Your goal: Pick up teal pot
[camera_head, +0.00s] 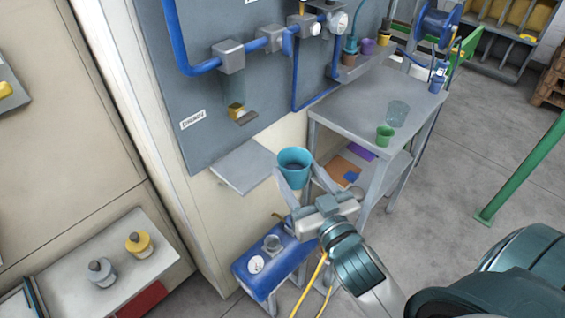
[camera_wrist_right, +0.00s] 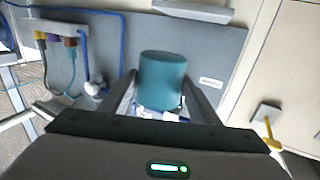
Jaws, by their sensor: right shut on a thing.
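The teal pot (camera_head: 295,164) is a round open-topped cup, held up in front of the grey wall panel in the head view. My right gripper (camera_head: 293,180) is shut on it, one finger on each side. In the right wrist view the teal pot (camera_wrist_right: 162,80) sits between the two fingers (camera_wrist_right: 162,95), its side facing the camera. The pot looks upright in the head view and hangs clear of the surfaces around it. My left gripper is not in view.
A grey table (camera_head: 345,107) with a green cup (camera_head: 384,136) and a clear glass (camera_head: 397,113) stands at the right. A small grey shelf (camera_head: 235,168) juts from the panel beside the pot. A blue case (camera_head: 262,274) with a gauge lies below. Open floor (camera_head: 440,210) is at right.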

